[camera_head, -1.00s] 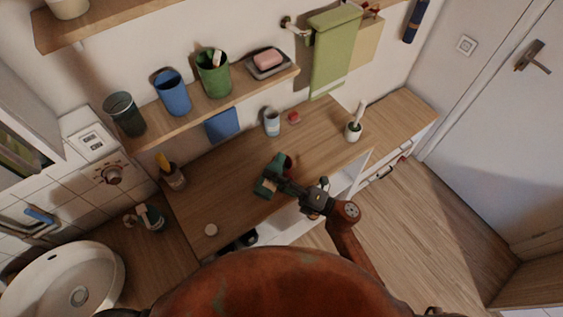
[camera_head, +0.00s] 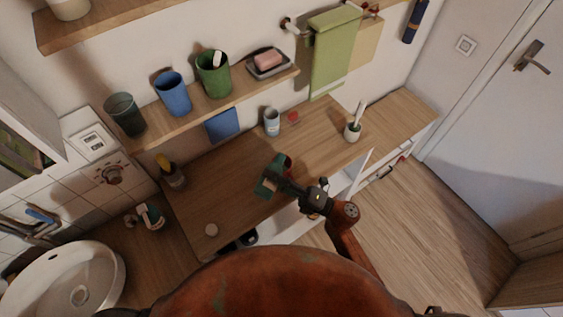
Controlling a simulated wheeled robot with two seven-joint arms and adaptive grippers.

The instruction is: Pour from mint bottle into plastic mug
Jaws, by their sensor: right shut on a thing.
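My right gripper (camera_head: 280,183) is over the wooden counter and shut on a dark green thing (camera_head: 267,188), which looks like the mint bottle. It has a pale patch, and the gripper hides part of it. It looks tilted. A dark reddish part (camera_head: 288,163) shows just behind it; I cannot tell whether this belongs to the bottle or is a separate thing. A pale blue-grey cup (camera_head: 272,122), possibly the plastic mug, stands upright at the back of the counter, apart from the gripper.
The wooden counter (camera_head: 215,185) is mostly clear left of the gripper. A small red item (camera_head: 293,117) and a brush holder (camera_head: 353,130) stand behind. The shelf above holds a green cup (camera_head: 213,75) and a blue cup (camera_head: 173,95). A basin (camera_head: 100,270) is lower left.

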